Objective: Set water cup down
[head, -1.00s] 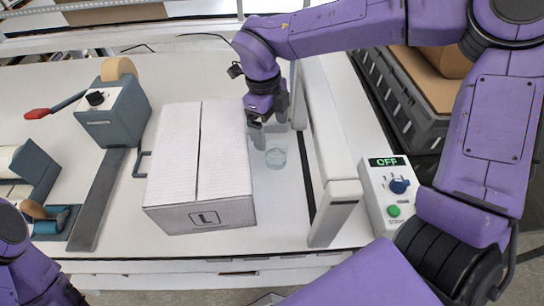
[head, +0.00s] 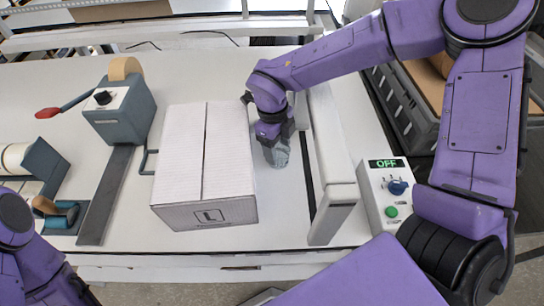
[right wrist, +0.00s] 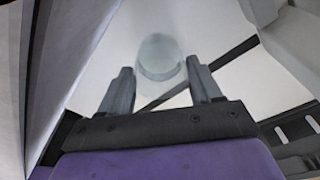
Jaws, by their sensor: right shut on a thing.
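The water cup (head: 277,157) is clear and pale blue. It is upright in the narrow strip of white table between the big white box and the white rail. My right gripper (head: 273,137) is shut on it from above and behind, covering its upper part. In the right wrist view the cup (right wrist: 160,58) shows just beyond and between the tips of my right gripper (right wrist: 165,75). I cannot tell whether its base touches the table. My left arm shows at the lower left, but its gripper is out of view.
The white box (head: 204,160) marked L stands close left of the cup. The white rail (head: 333,150) is close on the right, with a control box (head: 392,198) reading OFF beyond it. A tape dispenser (head: 122,112) stands at left. Free table lies in front of the cup.

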